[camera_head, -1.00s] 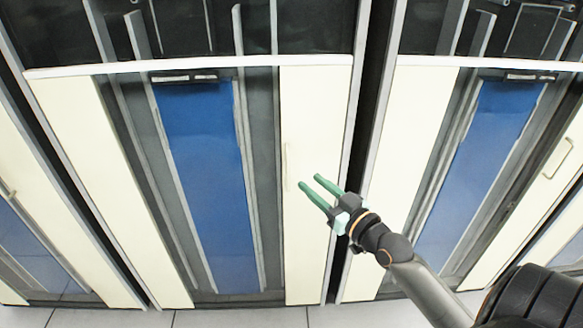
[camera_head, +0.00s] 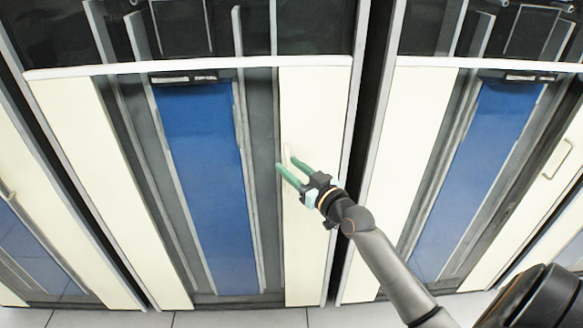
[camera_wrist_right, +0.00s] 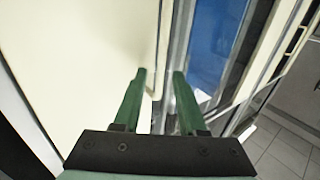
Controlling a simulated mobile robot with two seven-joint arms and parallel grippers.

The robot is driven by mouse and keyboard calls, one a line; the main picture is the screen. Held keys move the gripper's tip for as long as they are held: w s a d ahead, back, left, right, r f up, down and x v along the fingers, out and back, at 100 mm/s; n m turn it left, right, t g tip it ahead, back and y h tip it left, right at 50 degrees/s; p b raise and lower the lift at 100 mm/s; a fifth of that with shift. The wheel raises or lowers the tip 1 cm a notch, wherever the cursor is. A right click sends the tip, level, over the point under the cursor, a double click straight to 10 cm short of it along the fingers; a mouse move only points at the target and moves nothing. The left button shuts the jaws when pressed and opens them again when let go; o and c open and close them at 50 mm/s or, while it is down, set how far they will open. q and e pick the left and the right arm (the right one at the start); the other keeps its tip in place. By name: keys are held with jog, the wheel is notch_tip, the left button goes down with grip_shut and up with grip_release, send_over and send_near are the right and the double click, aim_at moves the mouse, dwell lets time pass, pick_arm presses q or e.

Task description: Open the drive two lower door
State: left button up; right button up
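The middle cabinet has a tall cream lower door panel (camera_head: 312,105) right of its blue pane (camera_head: 205,165), and it looks shut. No label shows which drive this is. A thin pale handle (camera_head: 287,152) stands upright near the panel's left edge, partly hidden by my gripper. My right gripper (camera_head: 285,163) is open with its green fingers at the handle. In the right wrist view the open fingers (camera_wrist_right: 159,74) reach to the cream panel's edge (camera_wrist_right: 90,50), and the pale handle (camera_wrist_right: 153,88) shows between them. I cannot tell whether they touch it. My left gripper is not in view.
A similar cabinet with a cream panel (camera_head: 418,130) and a handled right door (camera_head: 550,170) stands to the right, across a dark gap. Another cabinet stands at the far left. Tiled floor (camera_head: 240,318) shows along the bottom.

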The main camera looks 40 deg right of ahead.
grip_shut()
dwell(1.3)
